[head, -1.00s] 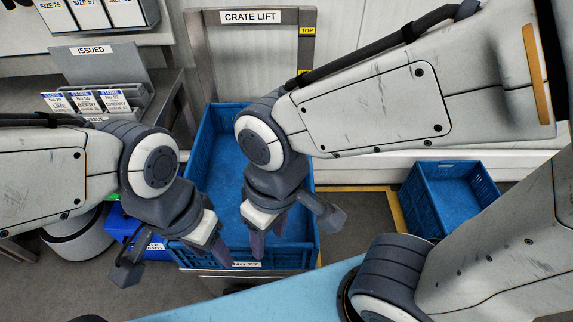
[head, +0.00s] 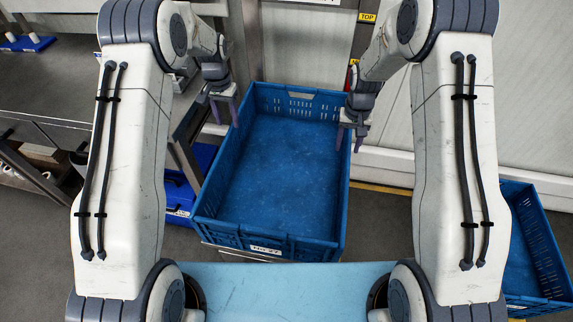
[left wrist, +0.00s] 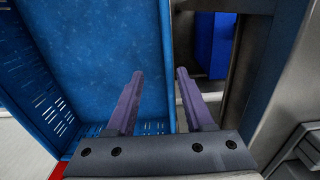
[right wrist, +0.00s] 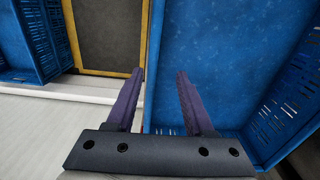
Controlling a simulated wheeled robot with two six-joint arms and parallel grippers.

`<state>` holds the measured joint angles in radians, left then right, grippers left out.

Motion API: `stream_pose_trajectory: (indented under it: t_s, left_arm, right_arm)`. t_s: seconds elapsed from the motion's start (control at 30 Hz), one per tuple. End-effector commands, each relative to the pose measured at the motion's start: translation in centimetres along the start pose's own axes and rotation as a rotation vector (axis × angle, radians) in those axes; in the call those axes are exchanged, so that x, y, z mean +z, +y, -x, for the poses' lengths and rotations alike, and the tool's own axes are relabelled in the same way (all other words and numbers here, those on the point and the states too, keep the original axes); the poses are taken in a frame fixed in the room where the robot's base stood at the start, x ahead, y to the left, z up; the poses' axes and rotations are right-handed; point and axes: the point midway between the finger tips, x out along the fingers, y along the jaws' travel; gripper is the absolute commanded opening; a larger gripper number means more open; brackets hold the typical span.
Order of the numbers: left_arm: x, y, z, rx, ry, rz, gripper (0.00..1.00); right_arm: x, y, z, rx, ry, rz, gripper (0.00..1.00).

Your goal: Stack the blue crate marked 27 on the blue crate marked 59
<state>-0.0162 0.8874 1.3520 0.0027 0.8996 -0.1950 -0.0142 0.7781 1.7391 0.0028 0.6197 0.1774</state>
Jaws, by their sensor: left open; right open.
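The blue crate marked 27 (head: 268,248) is open-topped and looks empty. It stands level in the middle of the head view, its label on the near wall. My left gripper (head: 225,112) is open at the crate's left wall, towards the far end; in the left wrist view its fingers (left wrist: 158,88) lie either side of that wall's line. My right gripper (head: 351,141) is open at the right wall, with its fingers (right wrist: 162,88) either side of the wall's line. Neither grips it. Another blue crate (head: 540,240) is at the right edge; its label is unreadable here.
A light blue surface (head: 285,285) lies in front of the crate. A metal bench (head: 60,95) stands left, with a small blue box (head: 180,195) below. A frame post with a TOP tag (head: 367,17) stands behind. Yellow floor tape runs at the right.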

Motion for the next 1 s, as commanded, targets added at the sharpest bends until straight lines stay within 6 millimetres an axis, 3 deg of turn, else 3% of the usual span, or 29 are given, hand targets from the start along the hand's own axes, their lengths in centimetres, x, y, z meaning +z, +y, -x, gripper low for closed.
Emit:
stream_pose_trajectory:
  t_s: [0.17, 0.57, 1.0]
  left_arm:
    - [-0.7, -1.5, -1.4, -0.002, -0.002, 0.014, 0.53]
    - [-0.6, -1.4, -2.0, -0.001, -0.005, 0.013, 0.53]
    - [-0.6, -1.4, -9.1, -0.001, -0.005, 0.013, 0.53]
  right_arm:
    - [-0.9, 1.1, -1.4, 0.003, -0.003, -0.032, 0.53]
    - [-0.8, 1.1, -2.0, 0.003, -0.006, -0.031, 0.53]
    - [-0.7, 1.1, -9.2, 0.003, -0.008, -0.031, 0.53]
